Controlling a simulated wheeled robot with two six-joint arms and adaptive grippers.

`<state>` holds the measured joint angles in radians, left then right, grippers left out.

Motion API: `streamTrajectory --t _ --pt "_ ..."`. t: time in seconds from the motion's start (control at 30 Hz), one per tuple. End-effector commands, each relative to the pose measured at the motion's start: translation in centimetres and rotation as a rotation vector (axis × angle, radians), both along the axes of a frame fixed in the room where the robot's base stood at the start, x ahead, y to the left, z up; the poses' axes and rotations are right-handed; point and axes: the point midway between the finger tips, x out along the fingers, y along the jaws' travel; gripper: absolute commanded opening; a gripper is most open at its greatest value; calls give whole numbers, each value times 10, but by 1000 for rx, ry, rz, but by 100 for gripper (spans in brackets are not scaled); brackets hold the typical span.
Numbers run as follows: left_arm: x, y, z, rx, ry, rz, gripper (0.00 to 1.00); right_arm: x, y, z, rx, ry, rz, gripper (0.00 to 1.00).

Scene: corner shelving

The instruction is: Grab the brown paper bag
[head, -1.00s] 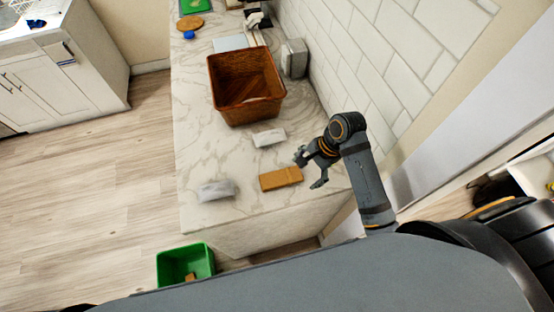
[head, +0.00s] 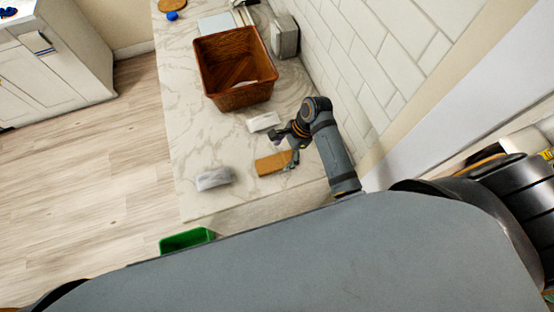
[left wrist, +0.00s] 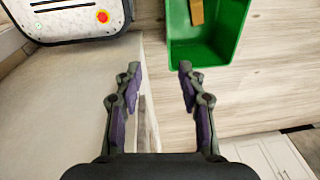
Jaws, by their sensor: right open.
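The brown paper bag (head: 272,163) lies flat on the marble counter in the head view, near its front end. My right gripper (head: 285,148) is open at the bag's right end, with a finger over or beside that end; I cannot tell whether it touches. My left gripper (left wrist: 158,85) shows only in the left wrist view. Its two fingers are apart with nothing between them, above the floor and counter edge near a green bin.
A wicker basket (head: 236,62) stands further back on the counter (head: 205,135). A white packet (head: 263,121) and a grey-white packet (head: 214,178) lie near the bag. The green bin (head: 186,238) is on the floor and holds a brown item (left wrist: 196,12). A tiled wall bounds the right.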

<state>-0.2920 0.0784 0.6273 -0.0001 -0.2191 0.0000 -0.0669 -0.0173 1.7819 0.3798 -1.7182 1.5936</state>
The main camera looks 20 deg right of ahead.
Motion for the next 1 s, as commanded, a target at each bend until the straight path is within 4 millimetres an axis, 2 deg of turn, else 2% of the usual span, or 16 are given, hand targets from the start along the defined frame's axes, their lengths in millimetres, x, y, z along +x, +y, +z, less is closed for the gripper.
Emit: streamTrajectory --t 0.03,0.2,0.43,0.87,1.0 --pt "2 0 11 0 -3 0 40 -2 8 -2 4 6 -1 81" --pt "-3 0 12 0 4 0 40 -2 15 -25 1 1 -1 81" --pt "-13 1 10 2 19 1 40 -1 16 -28 0 -1 0 81" --pt "-12 1 11 2 18 0 40 -1 15 -28 0 -1 0 24" --pt "-12 1 11 2 18 0 40 -1 15 -28 0 -1 0 23"
